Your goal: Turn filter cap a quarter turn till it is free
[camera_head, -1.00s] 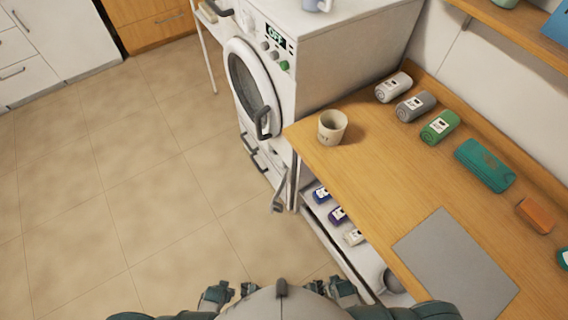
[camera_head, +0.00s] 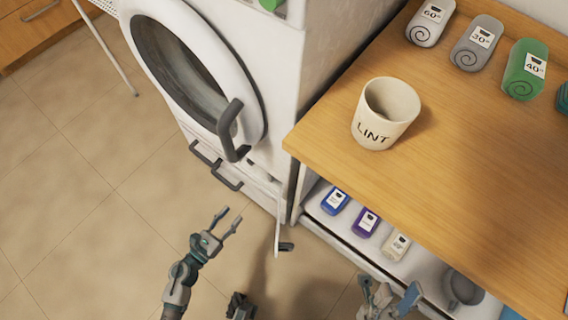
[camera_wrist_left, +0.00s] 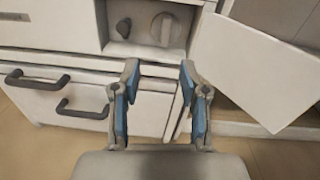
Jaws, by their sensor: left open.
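The filter cap (camera_wrist_left: 165,29) is a round pale disc with a raised grip, set in a recess low on the white washing machine (camera_wrist_left: 60,28). A dark round knob (camera_wrist_left: 124,27) sits left of it. The cap is hidden in the head view. My left gripper (camera_head: 229,217) is open and empty in front of the machine's base. In the left wrist view its fingers (camera_wrist_left: 160,78) are spread, just below the recess and apart from the cap. My right gripper (camera_head: 389,292) is at the bottom of the head view, its fingers apart, by the shelf.
A white flap (camera_head: 278,222) stands open at the right of the recess. Two dark drawer handles (camera_head: 226,180) are to the left. The wooden counter (camera_head: 470,150) holds a LINT cup (camera_head: 384,113) and rolled towels (camera_head: 478,43). Bottles (camera_head: 366,221) stand on the shelf below. The left floor is clear.

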